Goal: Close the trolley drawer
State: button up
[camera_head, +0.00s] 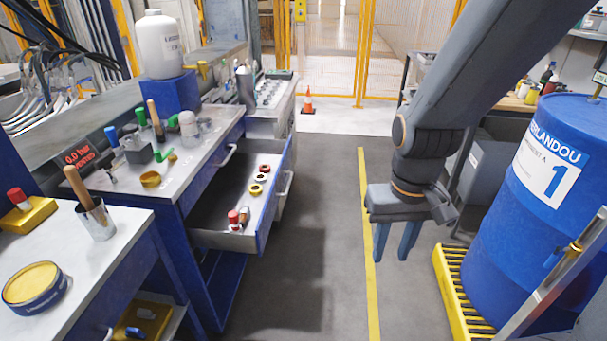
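The trolley drawer (215,217) is pulled out to the right from under the top of a blue trolley (178,187). It holds several small items, among them a red-capped one (233,219) near its front corner and rings farther back. Its blue front panel (272,205) carries a light handle (285,184) on the aisle side. My gripper (397,243) hangs over the aisle to the right of the drawer, apart from it, with its two blue fingers pointing down. The fingers are spread with a gap between them and nothing in it.
A large blue drum (535,200) stands on a yellow grated pallet (457,288) at the right. A white-topped table (92,262) is at the front left. An orange cone (308,104) stands far back. The grey aisle floor between drawer and gripper is clear.

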aim_at(207, 225)
jog(key=u, duration=0.15)
jog(key=i, duration=0.95)
jog(key=u, duration=0.5)
